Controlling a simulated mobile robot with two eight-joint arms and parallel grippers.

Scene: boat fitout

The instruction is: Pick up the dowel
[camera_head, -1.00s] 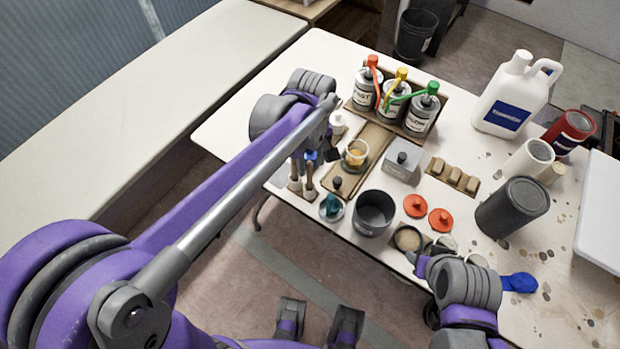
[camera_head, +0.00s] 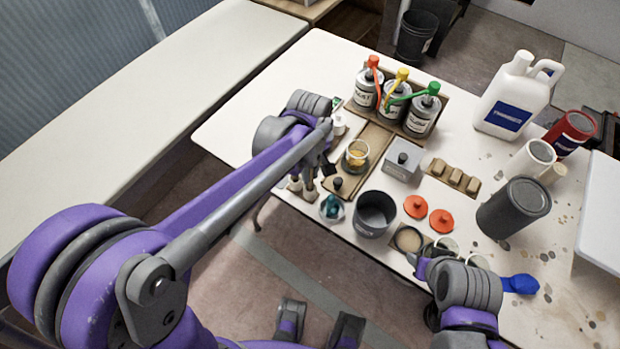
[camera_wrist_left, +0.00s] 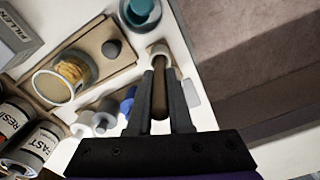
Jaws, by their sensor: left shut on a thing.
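In the left wrist view, my left gripper (camera_wrist_left: 161,95) is shut on the dowel (camera_wrist_left: 160,88), a brown wooden stick between its two fingers. A white ring-shaped holder (camera_wrist_left: 158,49) is at the dowel's far end; I cannot tell whether the dowel is still inside it. In the head view, my left gripper (camera_head: 327,165) is over the left edge of the table, above small white holders (camera_head: 308,190), and its arm hides most of the dowel. My right gripper (camera_head: 428,263) is low at the table's front edge, beside small round cups; its fingers are mostly hidden.
A glass jar (camera_head: 355,157) on a wooden board, a dark grey pot (camera_head: 374,213) and a teal-topped cup (camera_head: 331,207) stand close to my left gripper. Labelled cans with coloured pumps (camera_head: 395,98) stand behind. A white jug (camera_head: 515,95) and a dark cylinder (camera_head: 513,207) are to the right.

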